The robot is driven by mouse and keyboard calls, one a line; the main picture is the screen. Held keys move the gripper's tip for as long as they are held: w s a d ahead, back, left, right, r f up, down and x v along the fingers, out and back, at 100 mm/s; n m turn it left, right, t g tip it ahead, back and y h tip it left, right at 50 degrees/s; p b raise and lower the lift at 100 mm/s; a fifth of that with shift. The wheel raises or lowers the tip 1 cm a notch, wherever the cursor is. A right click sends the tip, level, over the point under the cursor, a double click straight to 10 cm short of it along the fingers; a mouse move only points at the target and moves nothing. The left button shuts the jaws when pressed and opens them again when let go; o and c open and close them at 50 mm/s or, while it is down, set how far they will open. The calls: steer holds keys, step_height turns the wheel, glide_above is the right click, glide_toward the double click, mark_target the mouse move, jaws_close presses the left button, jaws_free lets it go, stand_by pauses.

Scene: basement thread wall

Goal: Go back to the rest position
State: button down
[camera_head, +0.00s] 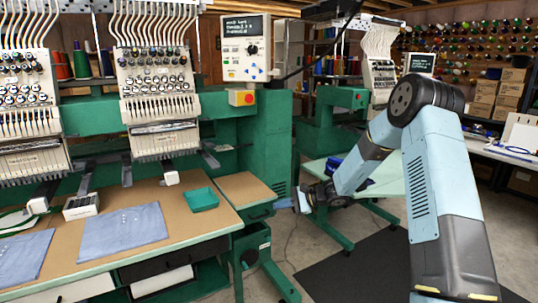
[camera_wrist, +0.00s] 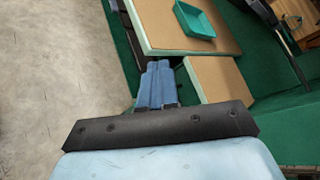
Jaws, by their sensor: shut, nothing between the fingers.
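My gripper (camera_wrist: 155,70) is shut and empty, its two blue fingers side by side in the wrist view. In the head view my gripper (camera_head: 298,203) hangs low at the end of my bent arm, just right of the small brown side table (camera_head: 245,187). It is apart from the table as far as I can see. In the wrist view the fingers point toward the gap between the main table (camera_wrist: 165,30) and the side table (camera_wrist: 220,78), with concrete floor to their left.
Green embroidery machines stand behind the brown work table. A green tray (camera_head: 202,199) and folded blue cloths (camera_head: 122,225) lie on it. A pale green table (camera_head: 385,182) stands behind my arm. A dark mat (camera_head: 375,270) lies on the floor. Shelves with boxes (camera_head: 495,95) are at the right.

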steer(key=s+d+r+n+g+h, duration=0.1)
steer(key=s+d+r+n+h, duration=0.25)
steer(key=s+r, duration=0.6)
steer(key=s+d+r+n+h, duration=0.2)
steer(key=s+r+n+h, duration=0.2)
steer(key=s+r, duration=0.5)
steer(key=s+d+r+n+t+h, duration=0.1)
steer(key=s+d, duration=0.3)
steer(key=s, duration=0.4)
steer(key=s+d+r+n+t+h, duration=0.1)
steer(key=s+d+r+t+h, duration=0.1)
steer(key=s, duration=0.6)
steer(key=s+d+r+n+t+h, duration=0.1)
steer(key=s+d+r+h, duration=0.2)
steer(key=s+d, duration=0.4)
steer(key=shift+s+d+r, duration=0.35)
steer(key=shift+s+r, duration=0.2)
steer(key=shift+r, duration=0.25)
